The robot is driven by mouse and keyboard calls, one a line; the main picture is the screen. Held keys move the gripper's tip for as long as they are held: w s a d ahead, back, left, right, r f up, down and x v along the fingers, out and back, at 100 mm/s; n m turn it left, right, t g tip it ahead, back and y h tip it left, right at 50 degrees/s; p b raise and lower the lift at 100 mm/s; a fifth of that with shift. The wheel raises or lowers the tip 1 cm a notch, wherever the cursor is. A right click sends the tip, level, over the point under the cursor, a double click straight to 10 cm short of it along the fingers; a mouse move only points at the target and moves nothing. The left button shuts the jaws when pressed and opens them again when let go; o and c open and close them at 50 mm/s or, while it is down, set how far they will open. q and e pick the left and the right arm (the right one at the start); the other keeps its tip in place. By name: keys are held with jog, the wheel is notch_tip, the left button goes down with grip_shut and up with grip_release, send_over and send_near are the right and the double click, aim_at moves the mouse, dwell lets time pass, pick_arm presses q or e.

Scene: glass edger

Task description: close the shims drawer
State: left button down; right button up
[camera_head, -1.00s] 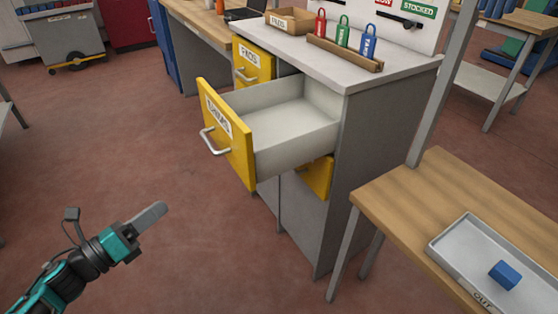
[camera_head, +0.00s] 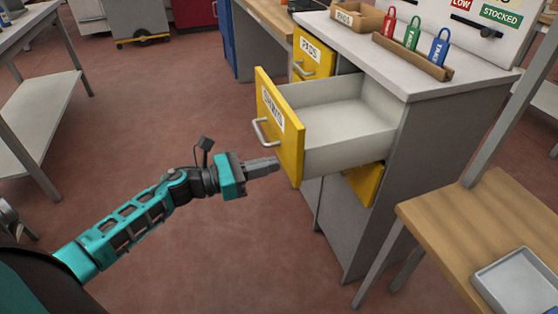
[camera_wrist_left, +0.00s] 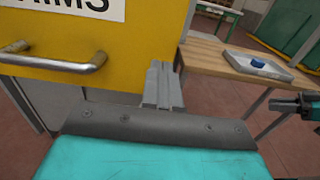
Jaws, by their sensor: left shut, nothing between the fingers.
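The shims drawer (camera_head: 279,128) is pulled well out of the grey cabinet, and its inside looks empty. Its yellow front has a label and a silver bar handle (camera_head: 265,133). In the left wrist view the front (camera_wrist_left: 150,45) and handle (camera_wrist_left: 55,62) fill the upper left. My left gripper (camera_head: 277,163) is shut and empty, its fingertips at the lower part of the front, right of and below the handle. In the left wrist view its fingers (camera_wrist_left: 162,85) overlap the front's right edge; I cannot tell if they touch. Part of my right arm (camera_wrist_left: 298,106) shows at the right edge there, jaws unclear.
A wooden table (camera_head: 470,225) with a tray (camera_head: 520,283) stands right. Floor left of the drawer is clear.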

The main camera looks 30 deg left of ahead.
aim_at(292, 160)
pick_arm(q)
jog(key=shift+x, duration=1.15)
jog(key=shift+w+d, duration=0.25)
pick_arm(e)
jog(key=shift+s+d+f, duration=0.25)
jog(key=shift+a, duration=0.1)
